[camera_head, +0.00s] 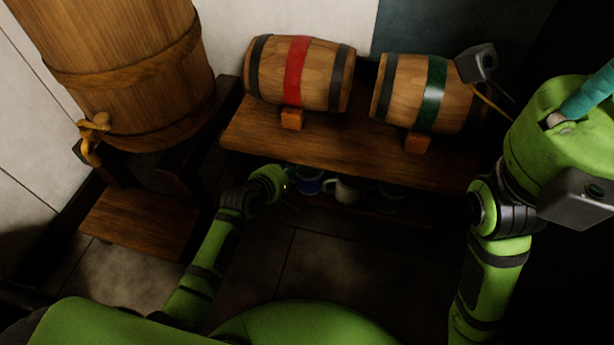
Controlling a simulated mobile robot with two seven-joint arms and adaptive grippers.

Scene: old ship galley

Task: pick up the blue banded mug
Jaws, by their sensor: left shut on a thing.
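The blue banded mug (309,184) is a small dark blue shape in the shade on the low shelf under the barrel bench. My left gripper (287,187) reaches in from the left at the bench's front edge and is shut on the mug's left side. The fingers are dark and small here, so their exact hold and whether the mug is lifted cannot be told. My right arm stands at the right; its fingers do not show.
A white mug (345,190) stands close to the right of the blue one, with a dark mug (389,201) beyond. The wooden bench (340,150) above carries a red-banded barrel (296,72) and a green-banded barrel (432,94). A large cask (130,60) stands left. The floor in front is clear.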

